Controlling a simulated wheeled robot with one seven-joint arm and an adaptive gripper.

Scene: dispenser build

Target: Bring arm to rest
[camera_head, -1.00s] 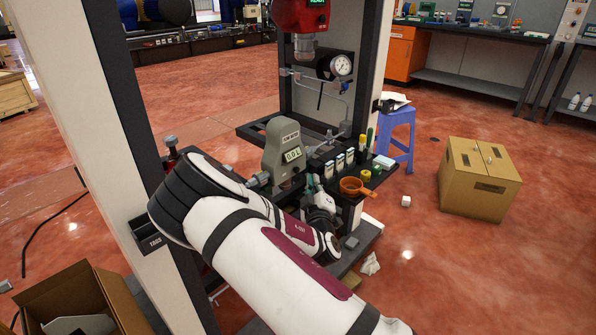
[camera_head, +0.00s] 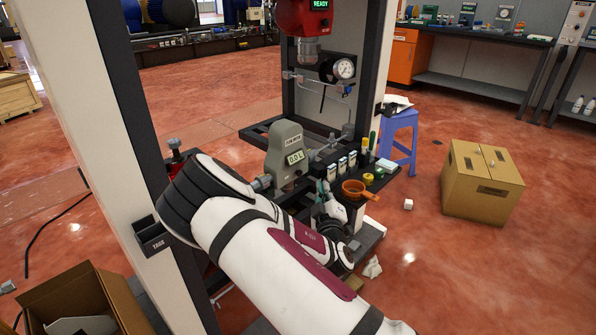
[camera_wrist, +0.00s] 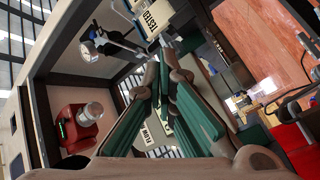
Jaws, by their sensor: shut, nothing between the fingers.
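My white arm with dark red panels reaches from the bottom of the head view up to the bench, its elbow beside the left post. My gripper (camera_wrist: 164,72) fills the middle of the wrist view; its green-padded fingers are together with nothing between them. The wrist view also shows the red dispenser head (camera_wrist: 80,128) at left.
A pale post (camera_head: 95,130) with a black tag holder (camera_head: 150,237) stands close to my elbow. An open cardboard box (camera_head: 100,290) is at lower left, a closed one (camera_head: 482,195) at right. A blue stool (camera_head: 402,135) stands behind the bench. Floor at right is mostly clear.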

